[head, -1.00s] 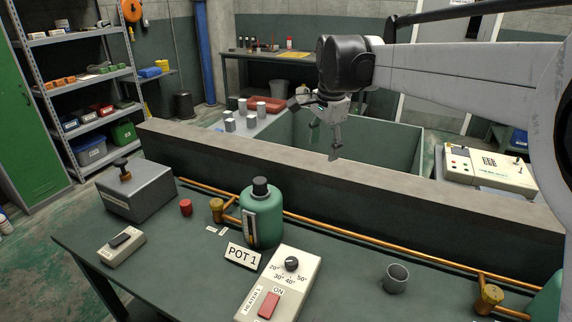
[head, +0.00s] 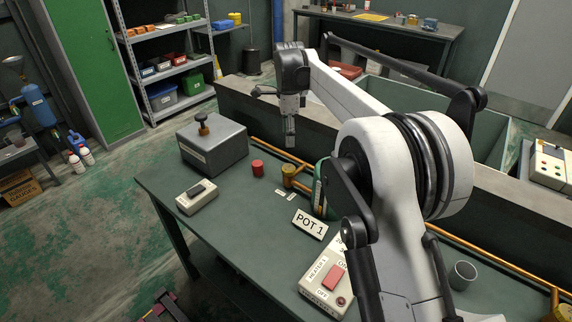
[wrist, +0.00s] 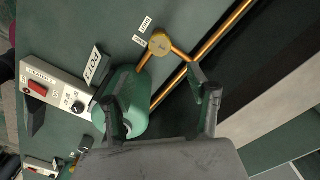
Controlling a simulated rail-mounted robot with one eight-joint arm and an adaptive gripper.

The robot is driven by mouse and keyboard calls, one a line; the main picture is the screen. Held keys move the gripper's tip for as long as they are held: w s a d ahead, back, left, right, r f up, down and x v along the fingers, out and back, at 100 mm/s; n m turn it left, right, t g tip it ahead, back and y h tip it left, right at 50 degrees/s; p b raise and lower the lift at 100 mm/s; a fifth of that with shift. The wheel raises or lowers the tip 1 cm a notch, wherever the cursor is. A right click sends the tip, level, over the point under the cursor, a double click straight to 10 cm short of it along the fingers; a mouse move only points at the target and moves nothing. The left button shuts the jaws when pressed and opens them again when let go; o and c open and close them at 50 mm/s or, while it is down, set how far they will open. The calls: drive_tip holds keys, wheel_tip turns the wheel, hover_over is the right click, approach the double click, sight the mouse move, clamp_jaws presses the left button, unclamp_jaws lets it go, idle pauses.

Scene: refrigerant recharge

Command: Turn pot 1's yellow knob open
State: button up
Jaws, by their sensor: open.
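The yellow knob (head: 289,172) is a round brass-coloured valve on a copper pipe beside pot 1. It also shows in the wrist view (wrist: 160,43), with two small white labels close to it. Pot 1 (head: 319,196) is a green vessel, mostly hidden behind my arm in the head view; its green side shows in the wrist view (wrist: 132,98). My gripper (head: 290,143) hangs above the bench's back edge near the knob. In the wrist view its fingers (wrist: 157,75) are apart and empty, with the knob beyond their tips.
The POT 1 sign (head: 310,223) and the heater box (head: 323,282) stand on the bench in front. A low wall (head: 240,105) runs behind the bench.

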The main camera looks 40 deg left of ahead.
sight(288, 167)
wheel_tip(288, 167, down, 13)
drive_tip(key=shift+f, duration=0.1)
idle(0.4)
drive_tip(key=c, duration=1.1)
drive_tip(key=shift+c, duration=0.2)
